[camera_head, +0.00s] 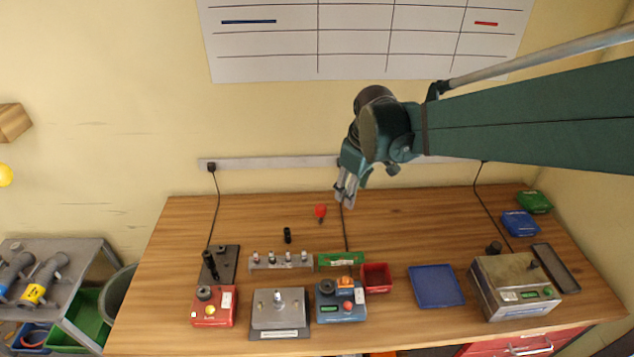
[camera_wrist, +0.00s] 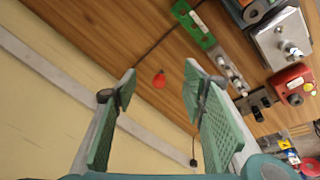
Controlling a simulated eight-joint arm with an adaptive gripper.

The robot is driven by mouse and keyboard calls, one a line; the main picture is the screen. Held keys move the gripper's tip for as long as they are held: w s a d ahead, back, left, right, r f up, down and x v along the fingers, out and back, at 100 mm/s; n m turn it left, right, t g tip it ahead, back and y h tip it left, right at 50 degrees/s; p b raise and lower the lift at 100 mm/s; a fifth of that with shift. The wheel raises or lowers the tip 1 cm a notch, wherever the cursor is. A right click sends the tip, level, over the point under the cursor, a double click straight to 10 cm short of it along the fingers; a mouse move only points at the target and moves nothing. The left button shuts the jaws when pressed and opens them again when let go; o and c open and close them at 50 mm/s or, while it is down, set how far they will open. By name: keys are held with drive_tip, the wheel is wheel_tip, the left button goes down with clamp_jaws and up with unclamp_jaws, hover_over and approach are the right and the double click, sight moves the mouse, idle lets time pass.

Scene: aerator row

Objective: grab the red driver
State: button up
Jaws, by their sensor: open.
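The red driver (camera_head: 320,211) stands or lies on the wooden table toward the back, with a red top and a dark lower part. It also shows as a small red shape in the wrist view (camera_wrist: 159,79), between my fingers but well beyond their tips. My gripper (camera_head: 345,200) is above the table's back edge, up and to the right of the driver in the head view, apart from it. Its two green-padded fingers (camera_wrist: 160,82) are spread wide in the wrist view with nothing between them. Whether the driver is upright I cannot tell.
A small black cylinder (camera_head: 287,235) stands left of the driver. A rack of fittings (camera_head: 281,261), a green strip (camera_head: 341,259) and a red bin (camera_head: 376,278) lie nearer the front. A black cable (camera_head: 345,230) runs just right of the driver. The blue tray (camera_head: 436,286) is empty.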

drive_tip(key=w+a+f+n+g+p, duration=0.2)
drive_tip(key=w+a+f+n, duration=0.15)
drive_tip(key=w+f, duration=0.35)
drive_tip(key=n+p, duration=0.2)
hover_over(321, 206)
drive_tip(key=shift+g, duration=0.4)
drive_tip(key=f, duration=0.6)
drive_tip(key=shift+s, duration=0.3)
drive_tip(key=shift+w+a+f+n, duration=0.15)
drive_tip(key=shift+w+f+n, duration=0.1)
drive_tip(key=shift+f, duration=0.25)
drive_tip(key=shift+f, duration=1.3)
drive_tip(key=shift+w+f, duration=0.15)
drive_tip(key=shift+f, duration=2.45)
